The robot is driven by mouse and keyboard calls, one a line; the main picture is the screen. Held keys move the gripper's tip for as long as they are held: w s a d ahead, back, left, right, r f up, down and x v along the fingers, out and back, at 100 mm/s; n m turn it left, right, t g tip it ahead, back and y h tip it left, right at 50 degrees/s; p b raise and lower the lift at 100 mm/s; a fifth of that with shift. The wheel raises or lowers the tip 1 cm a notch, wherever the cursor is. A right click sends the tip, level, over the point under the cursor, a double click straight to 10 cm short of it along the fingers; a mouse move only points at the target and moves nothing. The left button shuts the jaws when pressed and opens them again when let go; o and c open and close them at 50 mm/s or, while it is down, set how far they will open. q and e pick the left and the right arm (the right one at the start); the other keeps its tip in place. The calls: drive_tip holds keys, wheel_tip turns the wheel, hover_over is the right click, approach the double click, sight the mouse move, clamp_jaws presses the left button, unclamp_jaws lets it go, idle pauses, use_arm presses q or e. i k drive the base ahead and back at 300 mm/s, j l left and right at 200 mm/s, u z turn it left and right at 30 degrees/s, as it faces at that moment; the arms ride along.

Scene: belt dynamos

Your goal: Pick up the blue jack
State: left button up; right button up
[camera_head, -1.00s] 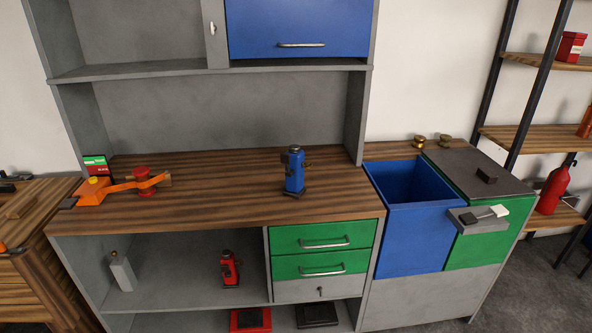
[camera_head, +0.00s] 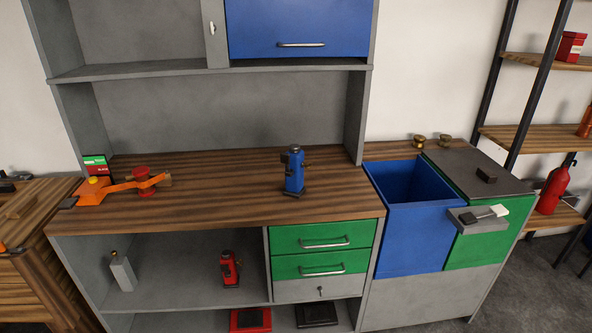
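The blue jack (camera_head: 294,174) stands upright on the brown wooden worktop (camera_head: 225,195) of the grey workbench, a little right of its middle. Neither of my grippers shows in the head view.
An orange tool with a red knob (camera_head: 143,174) lies at the worktop's left. A red jack (camera_head: 230,269) stands on the shelf below, left of the green drawers (camera_head: 322,236). An open blue bin (camera_head: 415,230) adjoins the bench at right. The worktop around the blue jack is clear.

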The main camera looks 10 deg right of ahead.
sight(294, 180)
drive_tip(key=i+l, duration=0.2)
drive_tip(key=i, duration=0.25)
drive_tip(key=i+l, duration=0.2)
drive_tip(key=i, duration=0.25)
